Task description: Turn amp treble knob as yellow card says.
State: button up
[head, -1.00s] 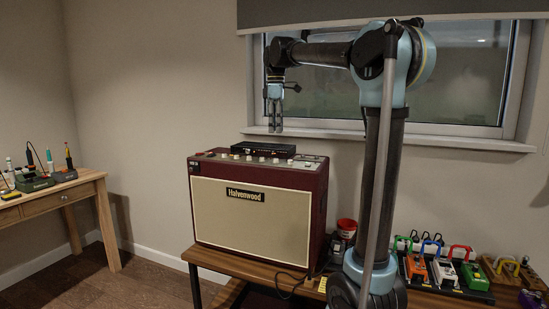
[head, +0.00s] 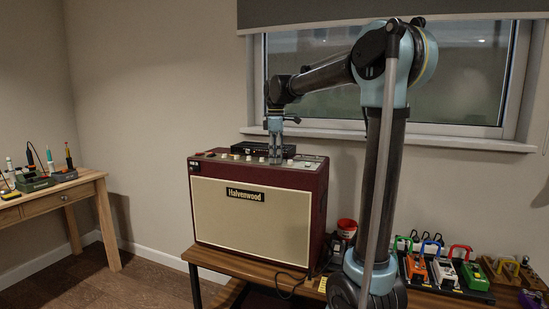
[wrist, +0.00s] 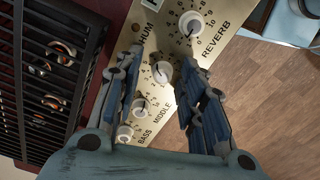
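The maroon amp (head: 255,208) with a cream front stands on a wooden bench. My gripper (head: 275,160) points down at its top control panel. In the wrist view the gold panel (wrist: 218,20) has a row of white knobs, with labels for reverb, middle and bass. An unlabelled-looking knob (wrist: 161,70) between the reverb and middle knobs sits between my open fingers, apart from both; its label is hidden, and its place in the row suggests treble. A small yellow patch (head: 322,284) at the bench edge may be the yellow card; no writing is readable.
A black box (head: 263,149) lies on the amp's top behind the panel; its slotted grille (wrist: 45,75) is close to my left finger.

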grip_shut()
jog(key=shift+w, duration=0.1)
jog(key=shift+a, duration=0.1)
jog(key=shift+m, duration=0.3)
